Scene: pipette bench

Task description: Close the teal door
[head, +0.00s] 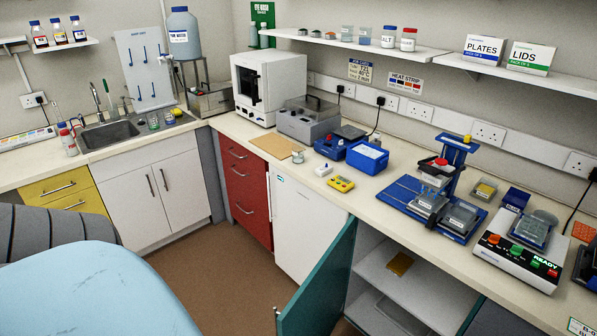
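The teal door (318,285) is open. It stands swung out from the lower cabinet at the bottom centre and points toward the viewer, and its lower part is cut off by the frame edge. A handle shows at its left edge, near the bottom of the picture. Behind it the open cabinet (415,282) shows a white shelf with a small yellow-brown item (400,264) on it. A grey tray (400,316) lies below. Neither of my grippers is in view.
The worktop (372,203) above carries a blue tub (367,157), a blue pipette-deck device (430,205) and a button panel (515,262). A white cabinet front (305,226) and red drawers (247,195) are left of the door. Brown floor (215,270) is clear in front.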

